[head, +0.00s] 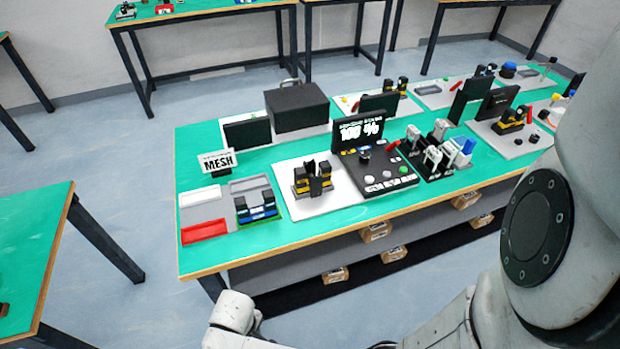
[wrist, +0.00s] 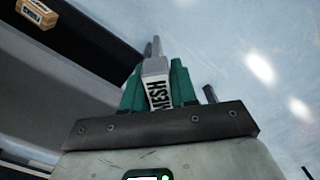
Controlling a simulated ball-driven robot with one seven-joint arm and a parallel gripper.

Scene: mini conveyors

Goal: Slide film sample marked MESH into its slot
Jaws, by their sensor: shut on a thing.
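My gripper (wrist: 154,72) shows in the wrist view with its green fingers shut on the white film sample marked MESH (wrist: 158,94). The sample's grey tip sticks out beyond the fingers. It is held in the air beside the bench, over the floor. In the head view the sample and fingers cannot be made out; only white parts of my arm show below the bench front. A MESH sign (head: 217,164) stands at the bench's left end, behind a grey tray (head: 250,184) and a green-edged holder (head: 256,208) with dark and blue pieces. I cannot tell which slot is the sample's.
A red-framed tray (head: 204,231) lies at the front left of the green bench (head: 190,262). A white plate (head: 338,205) with a black and yellow device stands beside the holder. A black control panel (head: 377,178) is further right. Boxes (head: 335,275) lie on the lower shelf.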

